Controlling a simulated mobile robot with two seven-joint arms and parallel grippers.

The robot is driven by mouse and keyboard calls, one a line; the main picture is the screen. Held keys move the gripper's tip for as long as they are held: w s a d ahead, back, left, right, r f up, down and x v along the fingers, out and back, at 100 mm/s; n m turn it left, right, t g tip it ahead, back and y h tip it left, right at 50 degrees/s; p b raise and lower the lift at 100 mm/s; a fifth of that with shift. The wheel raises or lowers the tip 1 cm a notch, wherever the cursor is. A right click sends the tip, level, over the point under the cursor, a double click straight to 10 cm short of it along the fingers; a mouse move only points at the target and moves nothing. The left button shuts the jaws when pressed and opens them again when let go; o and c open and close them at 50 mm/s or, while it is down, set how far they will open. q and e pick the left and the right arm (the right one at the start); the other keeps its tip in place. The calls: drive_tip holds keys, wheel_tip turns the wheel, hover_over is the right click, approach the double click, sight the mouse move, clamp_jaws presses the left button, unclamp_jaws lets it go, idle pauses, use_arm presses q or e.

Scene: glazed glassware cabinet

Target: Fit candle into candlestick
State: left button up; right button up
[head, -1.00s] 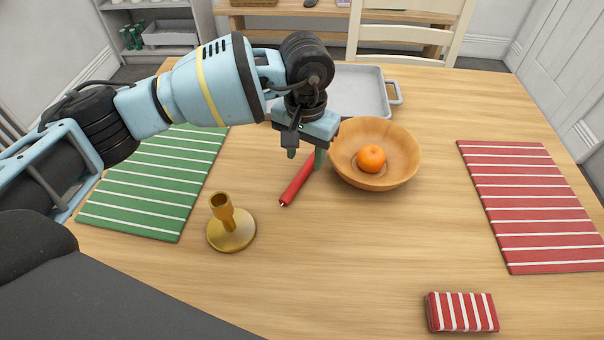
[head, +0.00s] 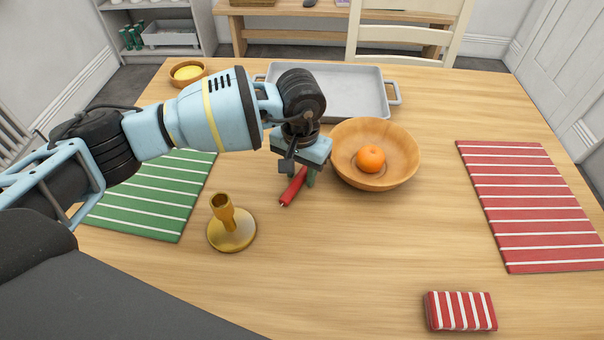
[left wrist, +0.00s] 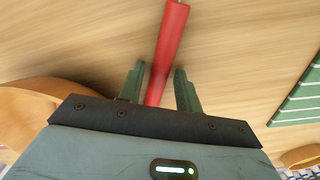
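A red candle (head: 292,190) lies on the wooden table, its wick end toward the front of the table. The brass candlestick (head: 231,230) stands upright on the table to the left of the candle, its socket empty. My left gripper (head: 297,180) is low over the candle. In the left wrist view the red candle (left wrist: 168,50) runs between the two green fingers (left wrist: 160,88), with a gap on each side, so the gripper is open around or just above it. Its far end is hidden by the gripper body. My right gripper is not in view.
A wooden bowl (head: 400,172) with an orange (head: 370,158) stands right beside my left gripper. Behind are a grey tray (head: 350,95) and a small bowl (head: 187,75). A green striped mat (head: 150,200) lies left, a red one (head: 530,205) right.

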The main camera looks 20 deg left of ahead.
sight(301, 174)
use_arm(q)
clamp_jaws()
drive_tip(key=shift+r, duration=0.1)
drive_tip(key=shift+r, duration=0.6)
wheel_tip(301, 174, up, 2)
drive_tip(key=shift+r, duration=0.15)
drive_tip(key=s+d, duration=0.2)
drive_tip(key=s, duration=0.2)
drive_tip(key=s+d+r, duration=0.1)
drive_tip(key=s+d, duration=0.2)
drive_tip(key=s, duration=0.2)
drive_tip(key=s+d+b, duration=0.1)
drive_tip(key=s+d, duration=0.1)
drive_tip(key=s, duration=0.3)
drive_tip(key=shift+s+d+r, duration=0.1)
drive_tip(key=shift+d+r, duration=0.05)
drive_tip(key=shift+d, duration=0.1)
